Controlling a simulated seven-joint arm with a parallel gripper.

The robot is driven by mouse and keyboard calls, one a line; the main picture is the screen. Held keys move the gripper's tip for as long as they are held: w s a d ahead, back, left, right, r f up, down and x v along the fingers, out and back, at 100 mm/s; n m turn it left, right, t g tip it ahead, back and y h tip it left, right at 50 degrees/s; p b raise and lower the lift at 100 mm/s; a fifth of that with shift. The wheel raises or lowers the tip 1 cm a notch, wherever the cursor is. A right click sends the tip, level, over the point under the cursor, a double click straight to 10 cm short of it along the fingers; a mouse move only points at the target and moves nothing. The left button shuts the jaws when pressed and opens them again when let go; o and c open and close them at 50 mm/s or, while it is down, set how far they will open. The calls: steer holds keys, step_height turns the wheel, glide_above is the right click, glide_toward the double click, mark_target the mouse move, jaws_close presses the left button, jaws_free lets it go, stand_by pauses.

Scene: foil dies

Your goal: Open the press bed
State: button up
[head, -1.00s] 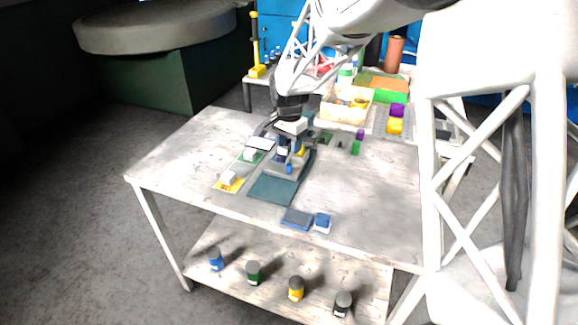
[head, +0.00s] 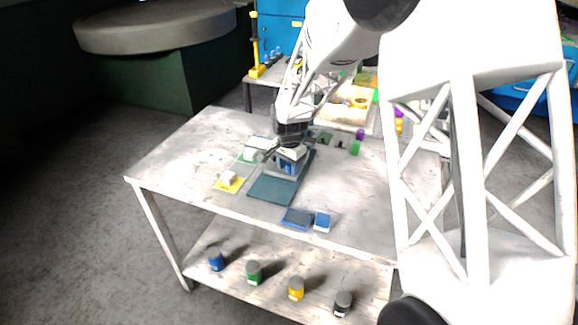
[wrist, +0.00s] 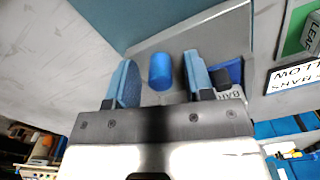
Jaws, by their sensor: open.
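The press (head: 270,188) lies on the table as a flat dark teal plate with a grey part behind it. The teal plate (wrist: 140,18) and grey plate (wrist: 222,32) also show in the wrist view. A small blue cylinder (wrist: 160,66), like a knob, shows on the grey plate. My gripper (head: 289,168) is low over the grey part. In the wrist view my gripper (wrist: 160,80) is open, with its blue fingers on either side of the knob and visible gaps between. In the head view the knob is hard to tell from the fingers.
Left of the press are a yellow pad with a white block (head: 230,181) and a green pad. A dark blue pad (head: 297,218) and a blue block (head: 322,222) lie in front. A lettered label (wrist: 294,76) is near the right finger. Bare table (head: 175,150) lies left.

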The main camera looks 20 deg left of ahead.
jaws_close()
steer(key=shift+s+r, duration=0.1)
steer(key=shift+s, duration=5.7)
jaws_free()
